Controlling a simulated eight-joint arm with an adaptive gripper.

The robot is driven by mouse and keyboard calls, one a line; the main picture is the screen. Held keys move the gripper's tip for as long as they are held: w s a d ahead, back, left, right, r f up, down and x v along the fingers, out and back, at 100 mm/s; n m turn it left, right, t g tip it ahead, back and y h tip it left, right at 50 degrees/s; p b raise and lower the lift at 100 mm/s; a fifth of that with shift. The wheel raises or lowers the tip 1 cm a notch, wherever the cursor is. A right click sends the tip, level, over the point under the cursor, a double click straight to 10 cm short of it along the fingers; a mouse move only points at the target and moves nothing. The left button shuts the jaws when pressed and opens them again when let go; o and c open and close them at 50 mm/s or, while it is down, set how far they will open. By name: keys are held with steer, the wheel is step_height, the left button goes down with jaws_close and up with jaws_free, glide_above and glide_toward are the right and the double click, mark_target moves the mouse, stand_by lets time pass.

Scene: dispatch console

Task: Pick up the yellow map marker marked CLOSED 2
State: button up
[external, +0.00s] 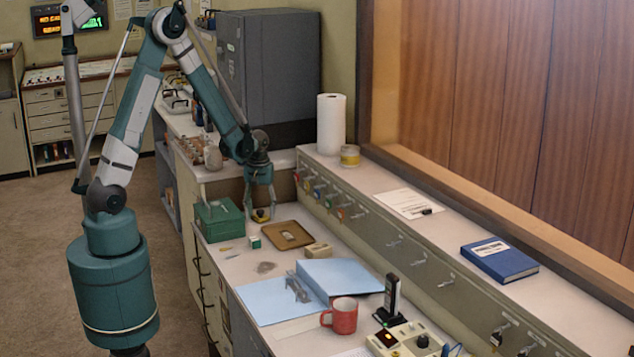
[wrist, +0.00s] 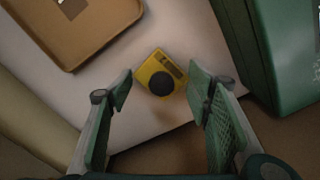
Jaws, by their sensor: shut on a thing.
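The yellow map marker (wrist: 161,73) is a small yellow block with a round black knob and a dark label too small to read. In the wrist view it sits between the fingertips of my gripper (wrist: 160,87). In the external view the marker (external: 261,216) shows as a small yellow and dark spot under my gripper (external: 260,212), which points down at the far end of the desk. My gripper is shut on the marker. I cannot tell whether the marker touches the desk or is just above it.
A green box (external: 217,222) stands close on the left, and a brown tray (external: 307,242) lies close on the right. A small green-and-white block (external: 254,242) and a beige block (external: 318,251) are nearer. A blue binder (external: 340,277) and red mug (external: 343,317) stand further forward.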

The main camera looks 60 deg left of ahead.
mark_target(261, 211)
steer(key=shift+r+p, duration=0.95)
steer(key=shift+r, duration=3.95)
